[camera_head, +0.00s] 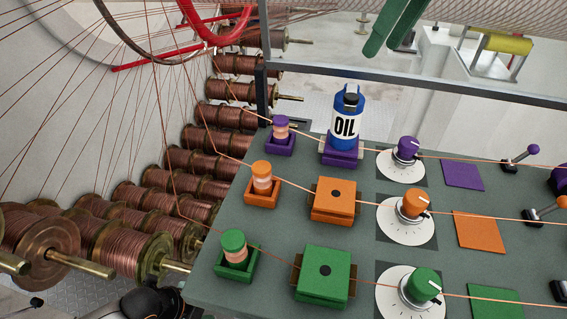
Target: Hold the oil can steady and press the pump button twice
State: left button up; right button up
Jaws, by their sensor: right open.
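The oil can (347,118) is blue with a white label reading OIL and a dark top piece. It stands upright on a purple block (341,156) near the back of the grey-green panel. I cannot clearly tell the pump button apart from the can's dark top.
The panel (205,275) carries purple, orange and green rows with small spools, blocks, dials (406,148) and levers. Copper wires run across it. Large copper spools (128,253) line the left. A dark rail (430,90) passes behind the can.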

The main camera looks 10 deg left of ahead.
pick_arm(q)
jog(key=s+a+r+m+g+y, duration=0.1)
jog(key=a+r+m+g+y, duration=0.3)
jog(key=a+m, duration=0.5)
jog(key=w+a+r+n+t, duration=0.1)
jog(key=w+a+r+t, duration=0.15)
jog(key=w+r, duration=0.65)
jog(key=w+a+r+n+t, duration=0.15)
jog(key=w+r+t, duration=0.25)
jog(key=w+r, duration=0.55)
jog(key=m+t+h, duration=0.5)
jog(key=m+h, duration=0.8)
jog(key=m, duration=0.4)
send_near(338, 107)
jog(key=x, duration=1.1)
